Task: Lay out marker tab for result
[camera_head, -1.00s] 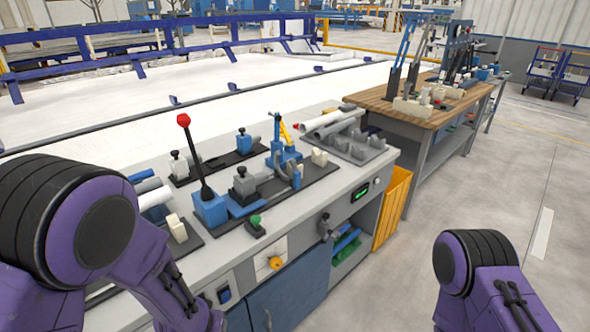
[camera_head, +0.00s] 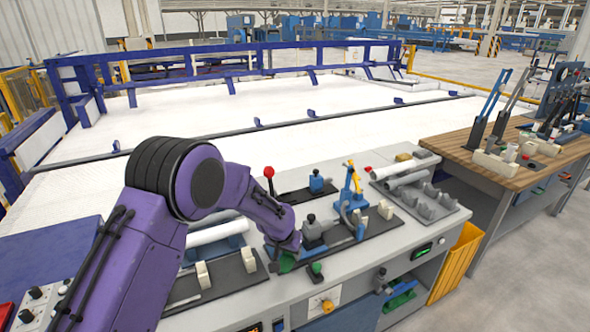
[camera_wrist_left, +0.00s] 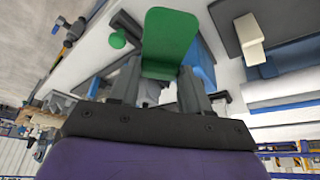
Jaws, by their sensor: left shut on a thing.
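My left gripper (camera_head: 286,244) is above the workbench (camera_head: 345,255), near the front edge. In the left wrist view, its two fingers (camera_wrist_left: 158,88) are shut on a green marker tab (camera_wrist_left: 169,42), a flat plate with rounded corners. The tab juts out beyond the fingertips. In the head view, the tab (camera_head: 287,263) shows small below my wrist, and the fingers are mostly hidden. I cannot tell whether the tab touches the bench. My right gripper is out of view.
A red-knobbed lever (camera_head: 269,172) stands behind my gripper. A blue and yellow fixture (camera_head: 352,190) is to its right. A green-topped knob (camera_head: 316,268) sits close by at the front edge. A pipe (camera_head: 215,233) lies left. A grey rack (camera_head: 425,203) is farther right.

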